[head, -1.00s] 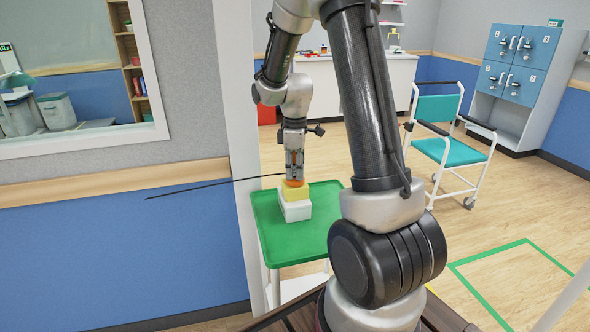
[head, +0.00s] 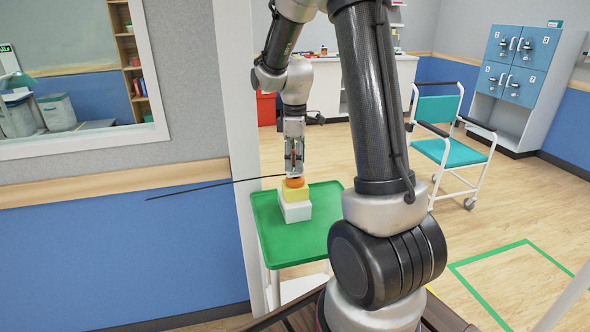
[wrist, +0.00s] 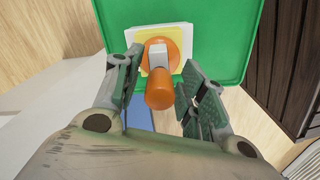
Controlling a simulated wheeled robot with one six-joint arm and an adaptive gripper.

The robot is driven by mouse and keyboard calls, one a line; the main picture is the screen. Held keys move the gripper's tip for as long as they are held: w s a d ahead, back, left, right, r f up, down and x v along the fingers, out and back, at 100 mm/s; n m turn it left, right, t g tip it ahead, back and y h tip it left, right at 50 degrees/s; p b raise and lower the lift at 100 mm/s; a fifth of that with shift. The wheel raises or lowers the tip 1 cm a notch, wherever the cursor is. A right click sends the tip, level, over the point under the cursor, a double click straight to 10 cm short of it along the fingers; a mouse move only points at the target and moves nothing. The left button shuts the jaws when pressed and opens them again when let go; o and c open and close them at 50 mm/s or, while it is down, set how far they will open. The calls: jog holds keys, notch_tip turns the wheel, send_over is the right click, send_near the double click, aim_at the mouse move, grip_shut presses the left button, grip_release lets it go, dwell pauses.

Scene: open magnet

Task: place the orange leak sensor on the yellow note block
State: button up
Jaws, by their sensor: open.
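The orange leak sensor (head: 295,182) rests on top of the yellow note block (head: 296,194). The note block sits on a white block (head: 296,211) on the green tray (head: 267,245). In the wrist view the sensor (wrist: 160,95) shows an orange round part and a grey piece, with the yellow block (wrist: 148,34) under it. My gripper (head: 294,172) is just above the sensor. In the wrist view its fingers (wrist: 155,84) stand open on either side of the sensor, with gaps showing.
The tray tops a white stand beside a white door frame (head: 240,130). A thin black rod (head: 215,184) extends left from near my gripper. A teal chair (head: 450,140) and blue lockers (head: 518,60) stand to the right. Open wooden floor lies between.

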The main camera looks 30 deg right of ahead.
notch_tip(320, 180, up, 8)
jog(key=shift+f, duration=0.1)
jog(key=s+a+r+m+t, duration=0.1)
jog(key=s+r+m, duration=0.1)
jog(key=s, duration=0.6)
jog(key=s+a+r+m+t, duration=0.2)
jog(key=s+m, duration=0.3)
jog(key=s, duration=0.2)
jog(key=s+a+r+m+t, duration=0.1)
jog(key=s+a+r+m, duration=0.1)
jog(key=s, duration=0.6)
jog(key=shift+s+r+m, duration=0.35)
jog(key=shift+r+m, duration=0.15)
jog(key=shift+m, duration=0.2)
